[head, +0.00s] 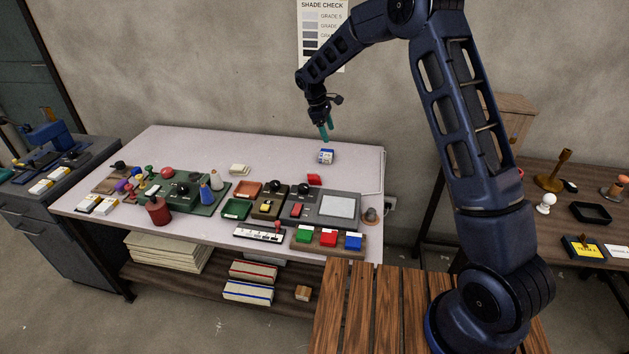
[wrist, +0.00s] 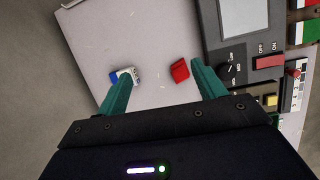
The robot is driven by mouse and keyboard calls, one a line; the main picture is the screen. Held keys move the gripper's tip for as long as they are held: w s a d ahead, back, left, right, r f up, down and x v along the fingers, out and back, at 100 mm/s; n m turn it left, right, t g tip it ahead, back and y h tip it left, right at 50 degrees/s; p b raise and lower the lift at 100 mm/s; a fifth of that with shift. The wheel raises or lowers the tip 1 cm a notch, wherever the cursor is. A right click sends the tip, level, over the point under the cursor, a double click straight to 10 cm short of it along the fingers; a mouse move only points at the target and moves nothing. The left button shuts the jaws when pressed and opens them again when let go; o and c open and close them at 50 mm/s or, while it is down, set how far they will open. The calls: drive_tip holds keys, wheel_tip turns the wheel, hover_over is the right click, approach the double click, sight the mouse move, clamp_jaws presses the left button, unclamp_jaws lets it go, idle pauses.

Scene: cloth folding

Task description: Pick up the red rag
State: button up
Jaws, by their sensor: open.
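The red rag, a small folded red piece (head: 314,179), lies on the pale table (head: 270,152) just behind the grey device with the light screen. It also shows in the wrist view as a small red block-like shape (wrist: 180,71), between the fingertips but closer to the right one. My gripper (head: 327,132) hangs above the back right of the table, higher than the rag. Its two teal fingers (wrist: 157,82) are spread apart with nothing between them in grasp. A small white and blue item (head: 326,156) lies below the gripper, and the left fingertip overlaps it in the wrist view.
The grey device (head: 320,207) stands close in front of the rag. Red, green and blue blocks (head: 328,237) sit on a wooden strip at the front edge. Trays, spools and a green board (head: 190,190) crowd the left. The table's back middle is clear.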

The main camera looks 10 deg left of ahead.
drive_tip(key=s+a+f+n+h, duration=0.1)
drive_tip(key=a+f+n, duration=0.2)
drive_tip(key=a+f, duration=0.7)
hover_over(314, 177)
drive_tip(key=a, duration=0.2)
drive_tip(key=f, duration=0.5)
drive_tip(key=shift+w+a+f, duration=0.15)
drive_tip(key=shift+w+f, duration=0.15)
drive_tip(key=shift+f, duration=0.1)
drive_tip(key=shift+s+x, duration=0.15)
drive_tip(key=shift+x, duration=1.25)
drive_tip(key=shift+s+x, duration=0.2)
drive_tip(key=shift+x, duration=1.15)
drive_tip(key=shift+a, duration=0.1)
drive_tip(key=c, duration=1.1)
